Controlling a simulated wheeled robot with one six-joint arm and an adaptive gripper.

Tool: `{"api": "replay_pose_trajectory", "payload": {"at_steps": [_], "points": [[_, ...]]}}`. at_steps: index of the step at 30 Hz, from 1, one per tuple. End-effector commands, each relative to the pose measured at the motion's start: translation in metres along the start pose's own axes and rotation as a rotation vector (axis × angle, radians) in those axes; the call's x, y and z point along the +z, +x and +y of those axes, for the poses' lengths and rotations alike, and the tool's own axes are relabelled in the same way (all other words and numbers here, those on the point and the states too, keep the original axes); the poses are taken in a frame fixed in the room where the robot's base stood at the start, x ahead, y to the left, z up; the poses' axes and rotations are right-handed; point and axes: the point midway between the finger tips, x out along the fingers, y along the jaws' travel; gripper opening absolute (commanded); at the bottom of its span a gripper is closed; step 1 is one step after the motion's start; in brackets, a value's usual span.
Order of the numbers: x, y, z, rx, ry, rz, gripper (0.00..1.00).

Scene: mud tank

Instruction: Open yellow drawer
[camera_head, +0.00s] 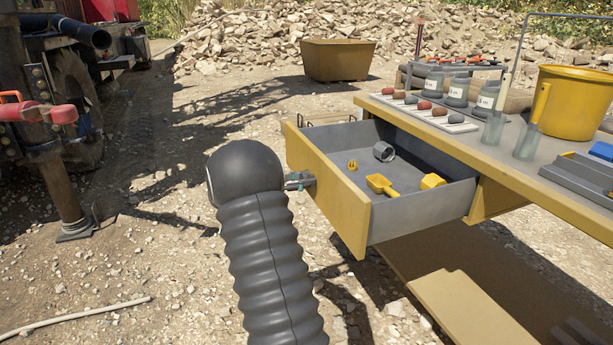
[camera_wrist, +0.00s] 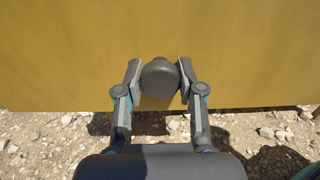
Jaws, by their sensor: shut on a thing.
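The yellow drawer (camera_head: 333,193) stands pulled well out of the yellow workbench (camera_head: 517,160) in the head view, its grey inside exposed. Its yellow front also fills the upper part of the wrist view (camera_wrist: 60,60). My gripper (camera_wrist: 159,78) is shut on the drawer's dark rounded handle (camera_wrist: 159,79), one finger on each side. In the head view my gripper (camera_head: 300,181) shows only in part at the drawer front, and my arm hides the rest. Inside the drawer lie a grey ring (camera_head: 384,151), a small yellow scoop (camera_head: 381,184) and other small yellow pieces.
A machine with a large tyre (camera_head: 75,105) stands at left. Gravelly ground (camera_head: 150,235) is open left of the drawer.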

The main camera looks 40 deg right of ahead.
Motion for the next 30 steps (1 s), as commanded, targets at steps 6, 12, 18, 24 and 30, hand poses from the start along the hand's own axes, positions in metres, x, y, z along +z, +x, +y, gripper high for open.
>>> {"api": "replay_pose_trajectory", "payload": {"at_steps": [6, 12, 18, 24, 30], "points": [[-0.001, 0.0, -0.002, -0.007, -0.001, 0.0, 0.0], [-0.001, 0.001, -0.002, -0.007, -0.001, 0.001, 0.0], [-0.001, -0.001, -0.002, -0.004, -0.001, 0.001, 0.63], [0.0, -0.002, -0.001, -0.001, 0.0, 0.0, 0.63], [-0.001, -0.015, 0.0, 0.002, 0.0, 0.001, 0.63]]}}
